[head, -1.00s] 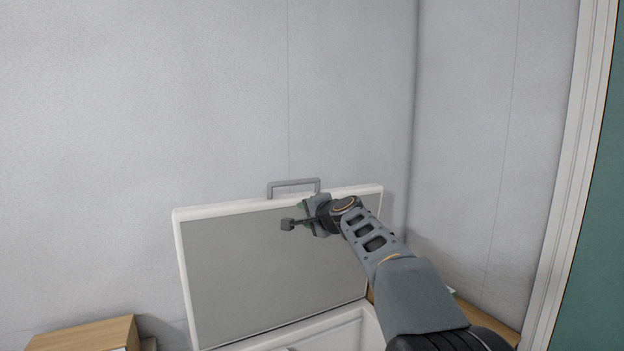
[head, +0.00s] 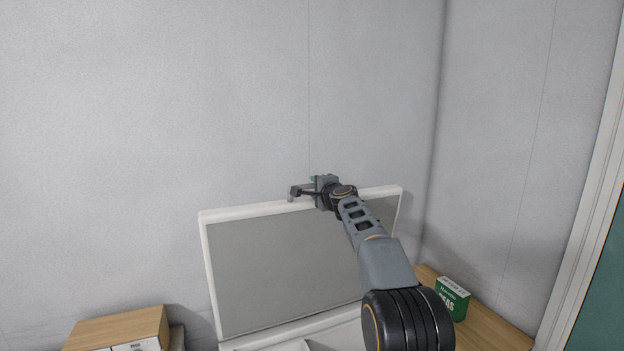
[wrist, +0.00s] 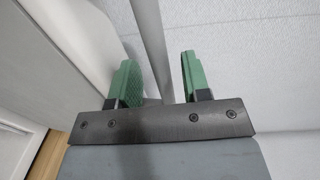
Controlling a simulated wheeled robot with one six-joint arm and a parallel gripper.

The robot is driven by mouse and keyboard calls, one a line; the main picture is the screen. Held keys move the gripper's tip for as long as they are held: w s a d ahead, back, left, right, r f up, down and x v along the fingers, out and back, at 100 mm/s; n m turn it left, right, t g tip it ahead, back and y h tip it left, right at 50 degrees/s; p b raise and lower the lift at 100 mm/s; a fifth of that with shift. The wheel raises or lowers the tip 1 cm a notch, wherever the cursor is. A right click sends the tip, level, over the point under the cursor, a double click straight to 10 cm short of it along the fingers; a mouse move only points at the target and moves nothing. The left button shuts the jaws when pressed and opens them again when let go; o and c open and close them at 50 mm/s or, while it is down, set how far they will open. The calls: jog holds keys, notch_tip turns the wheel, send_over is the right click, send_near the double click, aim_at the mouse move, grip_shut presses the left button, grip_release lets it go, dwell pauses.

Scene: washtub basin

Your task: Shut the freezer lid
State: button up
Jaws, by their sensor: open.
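The freezer lid (head: 285,265) stands open, upright near the back wall, with a white rim and a grey inner face. The freezer body (head: 335,339) shows below it, cut off by the picture's bottom edge. The lid's grey handle is at its top edge, mostly hidden by my gripper (head: 304,188) in the head view. In the wrist view, my gripper (wrist: 158,80) is open, and the handle bar (wrist: 154,48) runs between its two green-padded fingers. I see gaps beside the bar. The lid's pale edge (wrist: 80,45) is just left of the fingers.
A wooden box (head: 118,328) with a white label stands at lower left. A green carton (head: 452,298) rests on a wooden surface (head: 490,330) at lower right. Grey walls rise close behind the lid and to the right. A white door frame (head: 592,200) is at far right.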

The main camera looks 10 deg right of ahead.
jog(key=shift+p+x, duration=0.45)
jog(key=shift+x, duration=0.45)
grip_shut()
